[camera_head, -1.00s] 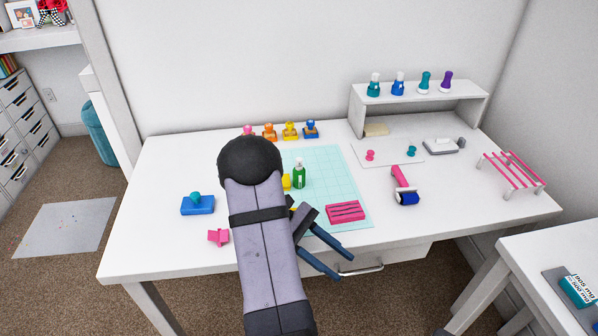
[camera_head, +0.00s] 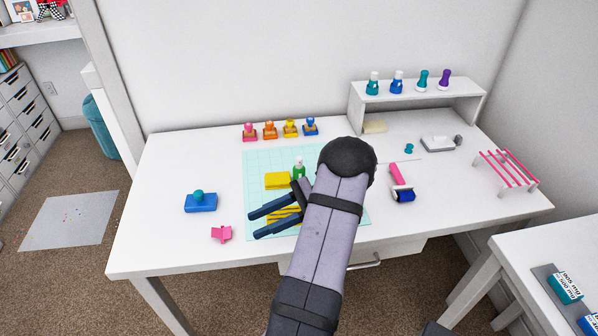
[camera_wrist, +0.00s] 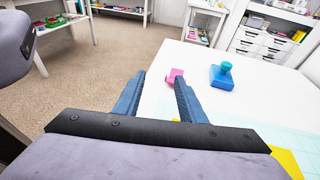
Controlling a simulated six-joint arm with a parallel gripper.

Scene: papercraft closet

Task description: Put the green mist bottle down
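The green mist bottle (camera_head: 299,170), with a white top, stands upright on the pale teal gridded mat (camera_head: 257,162). Its lower part is partly hidden by my gripper and arm. My gripper (camera_head: 253,225) is in front and to the left of the bottle, with its fingers pointing left over the mat's front left part. In the wrist view my gripper (camera_wrist: 159,74) is open, with nothing held between its fingers. The bottle does not show in the wrist view.
A yellow block (camera_head: 278,181) lies on the mat, left of the bottle. A pink piece (camera_head: 220,234) and a blue block with a teal knob (camera_head: 200,203) sit left of the mat. Several small stamps (camera_head: 270,131) line its back. A white shelf (camera_head: 420,97) holds bottles.

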